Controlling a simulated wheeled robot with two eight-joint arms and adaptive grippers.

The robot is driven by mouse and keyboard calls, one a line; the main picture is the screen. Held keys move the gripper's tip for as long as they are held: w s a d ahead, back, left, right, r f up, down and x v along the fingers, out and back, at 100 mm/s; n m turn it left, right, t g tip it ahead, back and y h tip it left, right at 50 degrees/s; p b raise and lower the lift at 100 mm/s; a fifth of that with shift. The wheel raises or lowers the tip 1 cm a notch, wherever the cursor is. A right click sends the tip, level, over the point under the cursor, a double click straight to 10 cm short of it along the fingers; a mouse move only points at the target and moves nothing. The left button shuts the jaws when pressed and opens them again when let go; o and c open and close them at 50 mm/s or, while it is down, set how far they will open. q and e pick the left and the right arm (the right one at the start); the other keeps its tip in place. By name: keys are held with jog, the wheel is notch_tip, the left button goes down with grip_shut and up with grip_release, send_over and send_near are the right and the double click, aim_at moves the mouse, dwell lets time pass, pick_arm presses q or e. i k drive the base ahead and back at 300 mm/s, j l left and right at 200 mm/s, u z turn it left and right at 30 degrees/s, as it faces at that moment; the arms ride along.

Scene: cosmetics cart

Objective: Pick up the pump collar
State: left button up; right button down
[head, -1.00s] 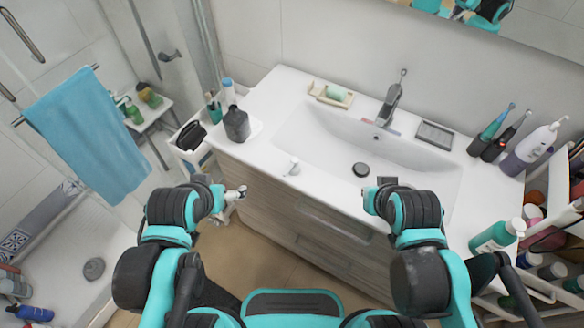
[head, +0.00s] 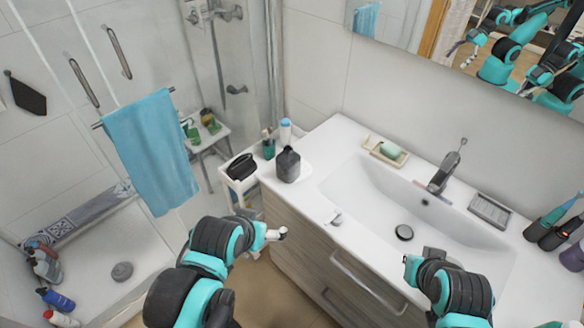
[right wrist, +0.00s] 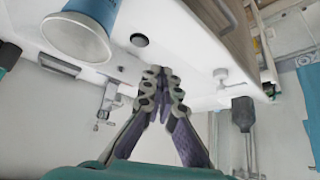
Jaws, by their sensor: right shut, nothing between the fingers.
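A small white piece, apparently the pump collar (head: 335,217), lies on the white counter near its front edge, left of the basin. It also shows in the right wrist view (right wrist: 222,74). My right gripper (right wrist: 160,76) is shut and empty, with its fingertips apart from the white piece. In the head view its fingers are hidden by my right arm. My left gripper (head: 277,234) is in front of the cabinet, lower and left of the white piece; its fingers are too small to read.
A dark bottle (head: 287,165) stands at the counter's left end. The sink basin (head: 375,205) has a faucet (head: 446,168) behind it. A blue-and-white cup-like thing (right wrist: 78,35) is close to the right wrist camera. Bare counter surrounds the white piece.

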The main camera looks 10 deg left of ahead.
aim_at(338, 221)
jog(key=j, duration=0.3)
jog(key=j+z, duration=0.5)
jog(key=k+j+z, duration=0.1)
jog(key=j+z, duration=0.45)
jog(key=z, duration=0.5)
